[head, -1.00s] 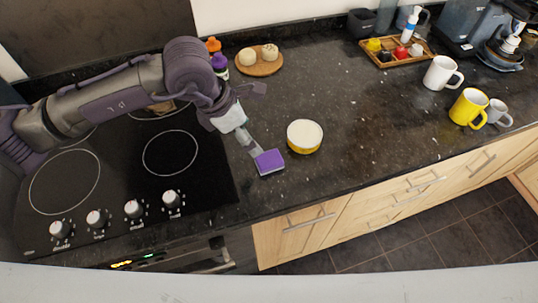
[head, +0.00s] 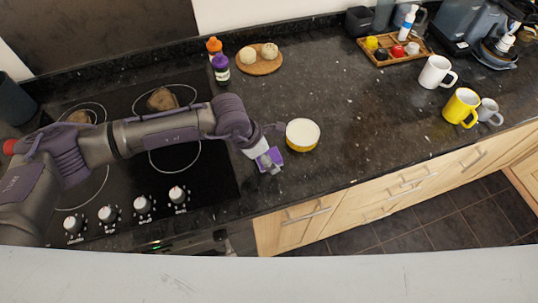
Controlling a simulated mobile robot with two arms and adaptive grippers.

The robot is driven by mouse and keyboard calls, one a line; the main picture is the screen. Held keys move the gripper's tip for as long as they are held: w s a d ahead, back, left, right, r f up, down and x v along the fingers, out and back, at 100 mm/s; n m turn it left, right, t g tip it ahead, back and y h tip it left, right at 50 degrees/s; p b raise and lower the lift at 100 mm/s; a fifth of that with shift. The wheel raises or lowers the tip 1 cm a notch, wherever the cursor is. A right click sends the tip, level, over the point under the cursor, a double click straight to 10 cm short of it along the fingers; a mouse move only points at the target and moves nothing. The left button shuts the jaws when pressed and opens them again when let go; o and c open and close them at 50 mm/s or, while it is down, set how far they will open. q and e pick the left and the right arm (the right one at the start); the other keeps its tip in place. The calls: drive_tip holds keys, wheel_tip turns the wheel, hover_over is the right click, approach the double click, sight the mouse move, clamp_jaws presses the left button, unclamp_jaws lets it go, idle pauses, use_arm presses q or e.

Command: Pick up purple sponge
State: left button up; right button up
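The purple sponge (head: 276,155) lies on the dark granite counter, just right of the stove and left of a yellow bowl. My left gripper (head: 268,161) comes in from the left and is at the sponge, covering part of it. Purple shows around the fingers. Whether the fingers are closed on the sponge cannot be made out. My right gripper is not in view.
The yellow bowl (head: 302,135) stands close to the right of the sponge. The stove (head: 215,185) with its knobs is to the left. Two bottles (head: 219,62) and a round wooden board (head: 262,68) are behind. Mugs (head: 462,106) and a wooden tray (head: 378,60) are far right. The middle counter is clear.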

sight(274, 154)
use_arm(q)
drive_tip(key=c, duration=0.9)
drive_tip(key=shift+r, duration=0.1)
drive_tip(key=shift+r+b, duration=0.35)
drive_tip(key=shift+r, duration=0.05)
wheel_tip(274, 154, up, 2)
drive_tip(key=shift+r+b, duration=0.25)
drive_tip(key=shift+b, duration=0.55)
drive_tip(key=shift+s+d+r+b, duration=0.85)
drive_tip(key=shift+d+r, duration=0.4)
drive_tip(key=shift+d, duration=0.5)
drive_tip(key=shift+s+d+r+b, duration=0.7)
drive_tip(key=shift+s+d+r, duration=0.25)
drive_tip(key=shift+d+r, duration=0.55)
drive_tip(key=shift+s+d+r+b, duration=0.75)
drive_tip(key=shift+s+d+r, duration=0.25)
drive_tip(key=shift+d, duration=0.95)
drive_tip(key=shift+w, duration=0.1)
